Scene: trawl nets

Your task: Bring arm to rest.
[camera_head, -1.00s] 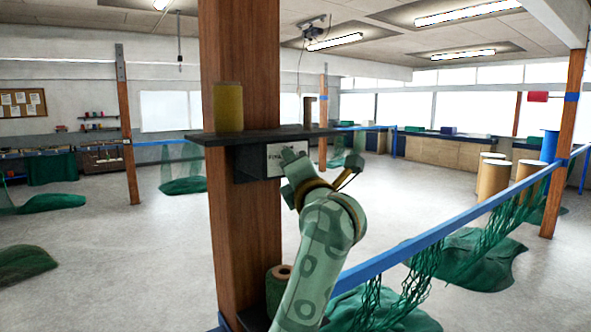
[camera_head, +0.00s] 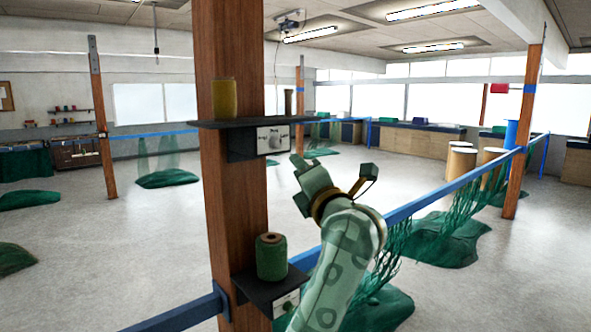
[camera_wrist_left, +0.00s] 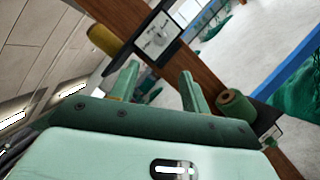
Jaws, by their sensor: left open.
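My left arm rises from the bottom of the head view, right of a wooden post (camera_head: 232,190). Its gripper (camera_head: 298,181) is in free air, below and right of a small box with a dial (camera_head: 271,139) under the post's upper shelf. My right gripper is not in view.
A yellow spool (camera_head: 224,98) stands on the upper shelf (camera_head: 290,120). A green spool (camera_head: 271,257) stands on the lower shelf (camera_head: 262,290), close to my forearm. A blue rail (camera_head: 440,195) with green nets (camera_head: 450,238) runs at right. Open floor (camera_head: 150,240) lies left.

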